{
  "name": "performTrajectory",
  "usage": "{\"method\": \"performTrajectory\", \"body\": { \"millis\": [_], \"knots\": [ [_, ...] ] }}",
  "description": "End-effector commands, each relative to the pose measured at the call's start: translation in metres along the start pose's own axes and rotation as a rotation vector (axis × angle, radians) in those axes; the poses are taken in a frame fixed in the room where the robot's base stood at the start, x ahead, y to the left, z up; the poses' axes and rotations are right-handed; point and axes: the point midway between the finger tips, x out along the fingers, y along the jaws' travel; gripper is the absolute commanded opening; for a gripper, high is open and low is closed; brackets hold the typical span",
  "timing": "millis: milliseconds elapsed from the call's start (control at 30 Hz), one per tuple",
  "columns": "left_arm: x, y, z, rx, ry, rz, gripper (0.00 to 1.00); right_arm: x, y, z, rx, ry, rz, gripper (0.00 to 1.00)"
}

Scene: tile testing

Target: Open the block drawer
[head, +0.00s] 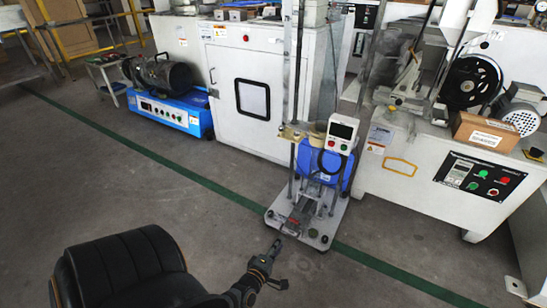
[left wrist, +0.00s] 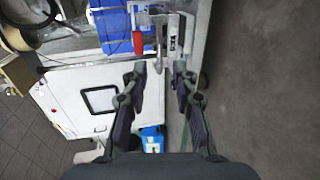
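The small test stand (head: 322,236) stands on the floor in the middle of the head view, with upright metal rods and a white base plate. A grey metal block fixture (head: 301,212) sits low on its base; I cannot tell for sure which part is the block drawer. My left gripper (head: 275,246) is just in front of the stand's base, apparently not touching it. In the left wrist view, its two dark fingers (left wrist: 160,70) are spread apart with nothing between them. Beyond the fingertips are metal parts of the stand (left wrist: 172,30) and a red piece (left wrist: 138,42). My right gripper is not in view.
A control box with a display (head: 341,134) hangs on the stand, before a blue panel (head: 352,172). A white cabinet (head: 240,90) stands behind, and a large white machine (head: 420,195) at the right. The grey floor (head: 120,190) in front is open, crossed by a green line.

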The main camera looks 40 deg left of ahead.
Motion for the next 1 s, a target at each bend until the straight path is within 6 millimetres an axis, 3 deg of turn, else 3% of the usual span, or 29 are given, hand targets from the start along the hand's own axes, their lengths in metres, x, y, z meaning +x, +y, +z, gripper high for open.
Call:
{"method": "performTrajectory", "body": {
  "millis": [100, 300, 867, 933, 1000],
  "knots": [
    [-0.026, -0.001, 0.0, -0.002, 0.0, -0.003, 0.28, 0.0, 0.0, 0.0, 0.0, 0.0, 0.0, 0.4],
    [-0.047, 0.0, 0.0, 0.0, 0.0, -0.001, 0.28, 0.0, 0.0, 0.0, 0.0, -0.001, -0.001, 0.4],
    [-0.049, 0.0, 0.0, -0.001, 0.0, 0.0, 0.28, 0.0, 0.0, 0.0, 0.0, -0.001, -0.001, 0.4],
    [-0.048, 0.007, 0.003, 0.011, -0.005, 0.006, 0.28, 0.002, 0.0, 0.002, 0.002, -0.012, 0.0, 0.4],
    [-0.046, 0.03, 0.011, 0.06, -0.025, 0.028, 0.28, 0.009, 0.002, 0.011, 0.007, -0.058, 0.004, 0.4]
  ]
}}
